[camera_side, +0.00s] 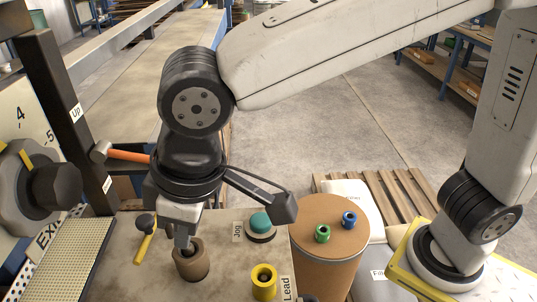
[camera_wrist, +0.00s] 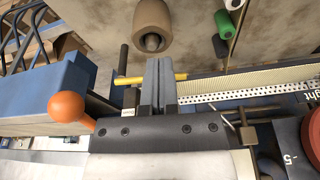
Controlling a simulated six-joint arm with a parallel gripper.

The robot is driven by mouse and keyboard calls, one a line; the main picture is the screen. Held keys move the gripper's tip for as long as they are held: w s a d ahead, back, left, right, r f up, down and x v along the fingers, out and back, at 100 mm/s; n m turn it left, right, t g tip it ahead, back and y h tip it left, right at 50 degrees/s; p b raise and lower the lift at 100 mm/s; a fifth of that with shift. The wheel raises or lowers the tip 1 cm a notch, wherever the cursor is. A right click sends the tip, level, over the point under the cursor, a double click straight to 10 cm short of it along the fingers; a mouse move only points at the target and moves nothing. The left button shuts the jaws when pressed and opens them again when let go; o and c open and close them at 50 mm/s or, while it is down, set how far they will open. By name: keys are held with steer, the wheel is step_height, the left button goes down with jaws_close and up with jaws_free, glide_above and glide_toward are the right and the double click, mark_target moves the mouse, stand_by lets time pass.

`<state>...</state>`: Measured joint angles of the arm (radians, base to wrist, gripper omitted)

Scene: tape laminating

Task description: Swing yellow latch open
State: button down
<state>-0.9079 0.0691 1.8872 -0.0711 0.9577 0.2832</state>
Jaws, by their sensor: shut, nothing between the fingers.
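The yellow latch (camera_side: 146,246) is a slim yellow bar with a black knob (camera_side: 145,222) at its upper end, on the work table left of my gripper. My gripper (camera_side: 187,243) points down, shut and empty, with its tips at or just above a brown hollow cylinder (camera_side: 191,262); contact cannot be told. In the wrist view the shut fingers (camera_wrist: 158,62) cross in front of the yellow bar (camera_wrist: 134,79), which shows on both sides of them. The brown cylinder (camera_wrist: 152,18) lies just beyond the tips there.
A teal button (camera_side: 260,222) labelled Jog and a yellow ring (camera_side: 264,282) labelled Lead are right of the cylinder. Green (camera_side: 322,233) and blue (camera_side: 349,219) spools stand on a brown drum (camera_side: 330,212).

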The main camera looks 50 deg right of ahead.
mark_target(145, 244)
steer(key=shift+w+a+f, duration=0.25)
steer(key=shift+w+a, duration=0.3)
steer(key=shift+w, duration=0.2)
steer(key=shift+w+a+f, duration=0.25)
steer(key=shift+w+a, duration=0.3)
steer(key=shift+w, duration=0.15)
steer(key=shift+w+a, duration=0.25)
steer(key=shift+a, duration=0.15)
steer(key=shift+w+a, duration=0.7)
steer(key=shift+w, duration=0.25)
